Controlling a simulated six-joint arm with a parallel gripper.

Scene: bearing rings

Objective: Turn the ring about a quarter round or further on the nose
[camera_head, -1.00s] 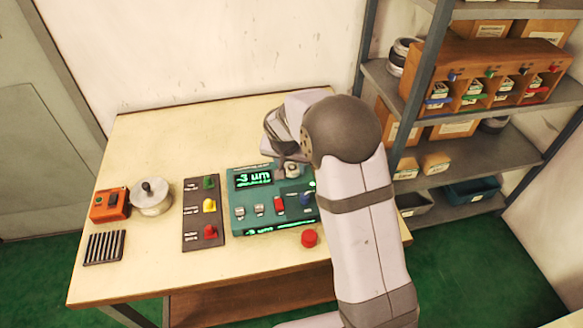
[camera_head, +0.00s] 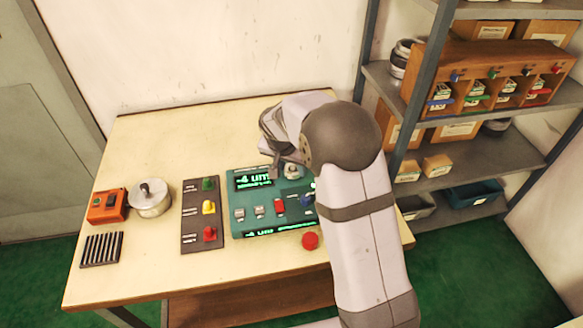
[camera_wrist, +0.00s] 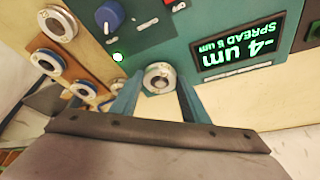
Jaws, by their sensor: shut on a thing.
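The bearing ring (camera_wrist: 160,77) is a small silver ring around a metal nose on the teal gauge (camera_wrist: 208,22). My gripper (camera_wrist: 161,84) has one blue-grey finger on each side of the ring and is shut on it. In the head view the ring (camera_head: 291,171) shows beside my wrist, and my gripper (camera_head: 276,167) is partly hidden by my arm. The gauge's display (camera_wrist: 240,45) reads -4 um and SPREAD 5 um. How far the ring has turned cannot be read from its surface.
Several more rings sit on a wooden board (camera_wrist: 70,50) left of the gauge in the wrist view. A blue knob (camera_wrist: 109,16) is close by. On the bench are a lamp panel (camera_head: 190,226), a round metal pot (camera_head: 149,197), an orange box (camera_head: 107,206) and a red button (camera_head: 310,241).

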